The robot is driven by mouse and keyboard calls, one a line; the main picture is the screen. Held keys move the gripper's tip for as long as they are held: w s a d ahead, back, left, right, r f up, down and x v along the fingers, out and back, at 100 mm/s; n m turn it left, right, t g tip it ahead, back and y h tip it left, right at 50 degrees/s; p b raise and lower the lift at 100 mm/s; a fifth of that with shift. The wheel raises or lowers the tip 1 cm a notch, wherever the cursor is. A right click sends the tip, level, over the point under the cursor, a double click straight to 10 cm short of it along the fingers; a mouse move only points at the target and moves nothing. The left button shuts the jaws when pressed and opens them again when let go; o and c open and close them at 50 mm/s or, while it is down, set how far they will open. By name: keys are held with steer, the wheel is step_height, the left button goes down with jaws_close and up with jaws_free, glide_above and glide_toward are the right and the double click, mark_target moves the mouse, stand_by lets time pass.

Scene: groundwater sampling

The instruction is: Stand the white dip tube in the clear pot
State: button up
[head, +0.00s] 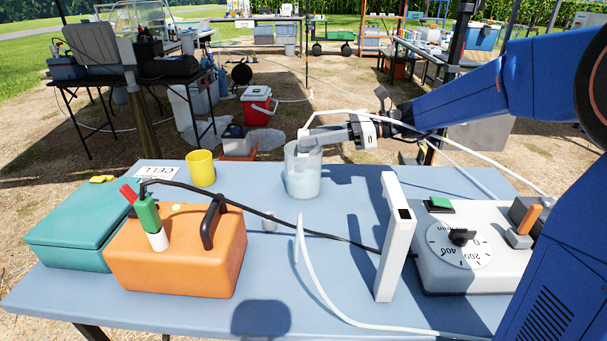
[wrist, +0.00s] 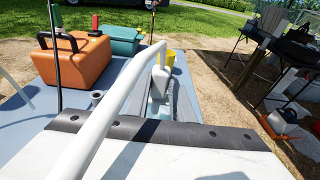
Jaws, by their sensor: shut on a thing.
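The clear pot (head: 303,178) stands upright near the far edge of the blue table and looks cloudy. My gripper (head: 308,137) reaches in from the right, its fingertips at the pot's rim. It is shut on the white dip tube (head: 304,119), whose bent top shows just above the fingers. A white hose runs from it back over my gripper to the right. In the wrist view the tube (wrist: 161,54) bends downward at the fingers (wrist: 160,83). Its lower end is hidden, and I cannot tell how far it is inside the pot.
An orange case (head: 180,255) and teal box (head: 80,230) stand at left. A yellow cup (head: 201,168) is left of the pot. A white upright frame (head: 393,245) and a dial unit (head: 470,250) stand at right. Another white hose (head: 315,275) curves up from the table front.

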steer(key=shift+f, duration=0.35)
stand_by(0.3)
steer(key=o, duration=1)
steer(key=v, duration=1.7)
steer(key=shift+d, duration=0.2)
